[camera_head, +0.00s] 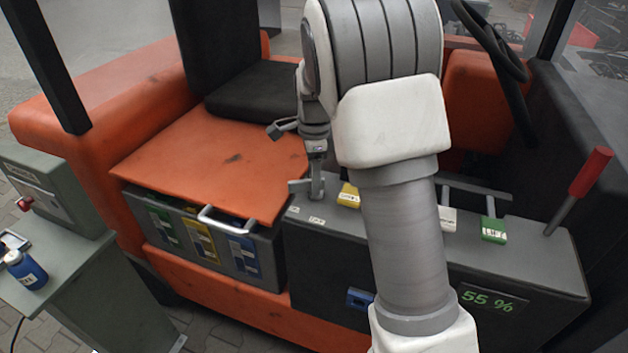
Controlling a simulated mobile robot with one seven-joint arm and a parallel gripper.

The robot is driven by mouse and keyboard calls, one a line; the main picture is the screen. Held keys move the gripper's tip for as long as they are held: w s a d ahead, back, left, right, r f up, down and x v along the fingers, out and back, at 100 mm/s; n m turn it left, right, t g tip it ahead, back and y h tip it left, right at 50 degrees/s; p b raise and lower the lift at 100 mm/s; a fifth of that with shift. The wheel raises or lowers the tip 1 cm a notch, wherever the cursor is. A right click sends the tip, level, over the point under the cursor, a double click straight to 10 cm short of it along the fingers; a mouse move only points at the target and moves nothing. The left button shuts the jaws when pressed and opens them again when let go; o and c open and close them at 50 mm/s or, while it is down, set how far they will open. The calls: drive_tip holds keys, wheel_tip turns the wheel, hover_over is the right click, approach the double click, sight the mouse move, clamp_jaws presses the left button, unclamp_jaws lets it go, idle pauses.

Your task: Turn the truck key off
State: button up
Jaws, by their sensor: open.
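The truck's dark grey control panel (320,255) crosses the middle of the camera_head view. A small grey piece that looks like the key (298,187) stands at the panel's left end, above two small white labels (303,214). My gripper (316,168) points down from my wrist at this spot and is open. It is at or very close to the grey piece, and I cannot tell whether they touch. The fingers and the grey piece overlap in similar greys, so the key's angle is not clear.
My arm hides the panel's middle. A yellow tag (348,195), a white tag (447,218) and a green tag (494,230) lie along its top. A red-handled lever (590,172) stands right, above a 55 % display (488,301). A steering wheel (492,40) is behind.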

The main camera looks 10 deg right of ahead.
drive_tip(key=shift+f, duration=0.15)
clamp_jaws()
drive_tip(key=shift+n, duration=0.4)
drive_tip(key=n+p, duration=0.1)
drive_tip(key=n, duration=0.3)
drive_tip(key=shift+s+n+p, duration=0.1)
drive_tip(key=shift+n+p, duration=0.25)
drive_tip(key=shift+n, duration=0.05)
drive_tip(key=n, duration=0.6)
drive_tip(key=shift+s+d+p, duration=0.1)
drive_tip(key=shift+p, duration=0.3)
drive_tip(key=shift+n, duration=0.3)
unclamp_jaws()
